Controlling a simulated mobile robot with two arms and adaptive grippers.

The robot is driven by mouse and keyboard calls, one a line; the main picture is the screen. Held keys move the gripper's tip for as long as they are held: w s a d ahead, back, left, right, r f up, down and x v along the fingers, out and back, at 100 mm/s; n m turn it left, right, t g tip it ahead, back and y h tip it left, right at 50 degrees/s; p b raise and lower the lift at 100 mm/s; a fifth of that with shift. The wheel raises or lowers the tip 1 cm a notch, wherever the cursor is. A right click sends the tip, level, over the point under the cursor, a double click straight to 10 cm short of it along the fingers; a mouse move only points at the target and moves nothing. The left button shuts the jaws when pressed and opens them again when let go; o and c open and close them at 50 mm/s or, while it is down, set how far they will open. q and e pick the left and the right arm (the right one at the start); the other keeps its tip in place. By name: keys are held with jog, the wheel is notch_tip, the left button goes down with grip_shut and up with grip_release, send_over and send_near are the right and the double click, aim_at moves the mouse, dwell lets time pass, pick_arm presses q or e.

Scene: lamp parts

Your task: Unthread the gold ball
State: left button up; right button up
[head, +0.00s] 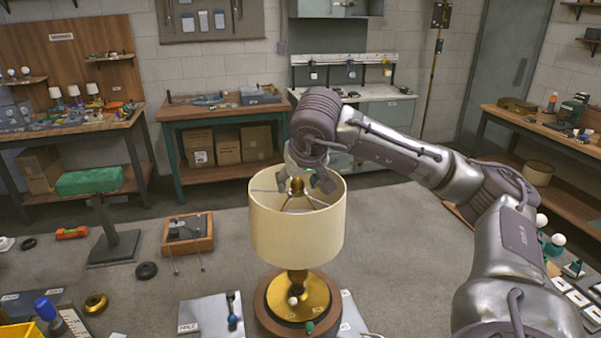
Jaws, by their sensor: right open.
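A table lamp stands upright with a cream drum shade (297,230). Its gold stem rises from a round gold and wood base (300,300). The gold ball (296,186) sits at the top centre of the shade, where thin spokes meet, and shows just inside the rim. My right gripper (308,179) points down from above at the shade's opening, with its open fingers close around or beside the ball. I cannot tell whether a finger touches it. My left gripper is not in view.
The lamp stands on a grey worktop (390,270). A green-padded stand (108,235) and a wooden tray with a tool (188,234) are to the left. A grey plate (205,318) lies by the lamp base. Several white bulbs (541,220) stand at the right.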

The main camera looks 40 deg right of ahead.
jog(key=shift+d+f, duration=0.1)
grip_shut()
jog(key=c, duration=0.9)
grip_release()
grip_shut()
jog(key=shift+n, duration=0.4)
jog(key=shift+d+n+t+y+b, duration=0.2)
jog(key=shift+n+t+y+b, duration=0.15)
jog(key=shift+n+y, duration=0.7)
jog(key=n+y, duration=0.1)
jog(key=n, duration=0.3)
jog(key=shift+d+y, duration=0.1)
jog(key=shift+y, duration=0.25)
